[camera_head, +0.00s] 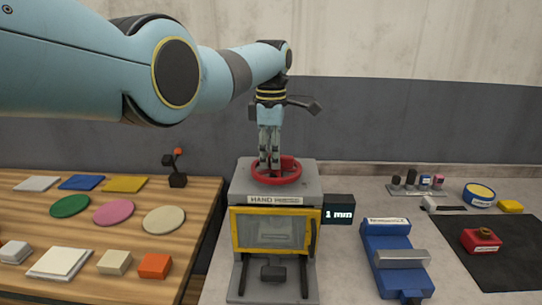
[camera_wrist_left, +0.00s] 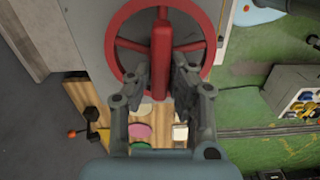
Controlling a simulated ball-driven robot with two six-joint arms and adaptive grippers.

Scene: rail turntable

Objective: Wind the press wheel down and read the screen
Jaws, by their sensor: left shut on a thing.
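The red press wheel (camera_head: 291,179) lies flat on top of the grey hand press (camera_head: 240,195). My left gripper (camera_head: 268,166) comes down onto the wheel from above and is shut on its red upright handle. In the left wrist view, the gripper (camera_wrist_left: 168,82) has its fingers on either side of the red handle (camera_wrist_left: 160,45), in front of the wheel (camera_wrist_left: 114,45). The small black screen (camera_head: 339,215) at the press's right side reads "1 mm". The press front has a yellow-framed window (camera_head: 272,249). My right gripper is not in view.
A wooden table (camera_head: 200,200) at left holds coloured plates, discs and blocks. Right of the press lie a blue device (camera_head: 390,245) with a grey bar, and a dark mat (camera_head: 510,262) with a red block (camera_head: 481,241). Several small items stand behind.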

